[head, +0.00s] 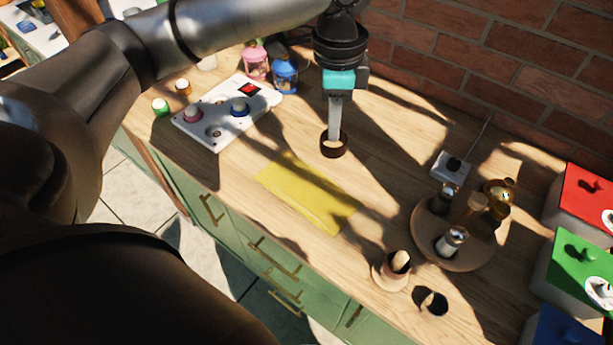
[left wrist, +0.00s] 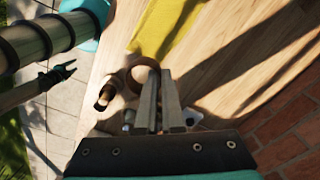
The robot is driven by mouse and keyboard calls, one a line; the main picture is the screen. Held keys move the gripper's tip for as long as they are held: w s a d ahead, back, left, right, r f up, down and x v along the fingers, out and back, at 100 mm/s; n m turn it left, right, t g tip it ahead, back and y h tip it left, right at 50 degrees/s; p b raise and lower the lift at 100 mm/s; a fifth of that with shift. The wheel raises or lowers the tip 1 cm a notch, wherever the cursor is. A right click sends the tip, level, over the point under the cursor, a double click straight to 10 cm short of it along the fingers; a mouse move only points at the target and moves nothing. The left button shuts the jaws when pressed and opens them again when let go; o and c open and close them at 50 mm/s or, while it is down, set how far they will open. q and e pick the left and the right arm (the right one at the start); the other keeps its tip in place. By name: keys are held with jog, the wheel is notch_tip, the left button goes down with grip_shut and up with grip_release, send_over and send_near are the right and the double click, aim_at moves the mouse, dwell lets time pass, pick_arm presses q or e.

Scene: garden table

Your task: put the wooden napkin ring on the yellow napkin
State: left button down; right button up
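The wooden napkin ring (head: 333,151) is a small dark brown band at the lower end of my left gripper's fingers. In the left wrist view the ring (left wrist: 133,79) shows beside the fingertips, its right wall between them. My left gripper (head: 334,134) points straight down and looks shut on that wall. In the left wrist view the fingers (left wrist: 160,72) are close together. I cannot tell whether the ring touches the tabletop.
A white panel with knobs (head: 215,130) lies left of the napkin. A round wooden tray (head: 425,240) with jars and a wooden cup (head: 383,275) stand to the right. Red (head: 585,205) and green (head: 575,265) boxes are farther right. A brick wall (head: 500,70) closes the back.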

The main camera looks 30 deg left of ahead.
aim_at(314, 185)
pick_arm(q)
jog(key=w+a+m+p, duration=0.25)
jog(key=a+m, duration=0.25)
jog(key=m, duration=0.5)
jog(key=f+b, duration=0.1)
jog(key=f, duration=0.8)
jog(key=f+b, duration=0.2)
jog(key=f, duration=0.8)
jog(key=shift+s+d+b, duration=0.15)
jog(key=shift+d+b, duration=0.05)
jog(key=shift+b, duration=0.1)
jog(key=shift+f, duration=0.5)
jog(key=c, duration=1.5)
grip_release()
jog(key=o, duration=0.5)
jog(key=shift+c, duration=0.2)
